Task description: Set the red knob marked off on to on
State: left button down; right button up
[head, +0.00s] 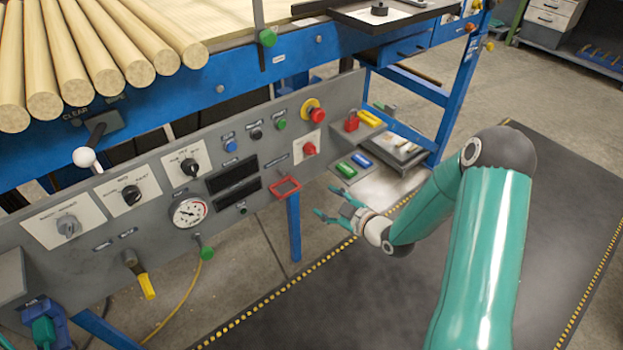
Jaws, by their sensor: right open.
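The red knob (309,149) sits on a small white plate on the grey control panel, right of the middle of the head view. The plate's lettering is too small to read, so I cannot tell which mark the knob points to. My right gripper (327,202) is open and empty, its teal fingers pointing left. In the picture it is below and slightly right of the red knob, apart from it. My left gripper is not in view.
A red mushroom button (317,115) on a yellow ring is just above the knob. A red square frame (285,187) sticks out below left. A gauge (189,211), a black selector (189,167) and a white-balled lever (85,157) are further left.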

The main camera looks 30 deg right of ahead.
aim_at(313, 153)
jog(key=s+d+r+n+t+b, duration=0.1)
jog(key=d+r+n+t+b, duration=0.3)
jog(key=d, duration=0.3)
jog(key=shift+n, duration=0.5)
jog(key=w, duration=0.5)
jog(key=w+a+b, duration=0.1)
jog(key=w, duration=0.5)
jog(key=w+f, duration=0.1)
jog(key=w, duration=0.4)
jog(key=shift+w+a, duration=0.25)
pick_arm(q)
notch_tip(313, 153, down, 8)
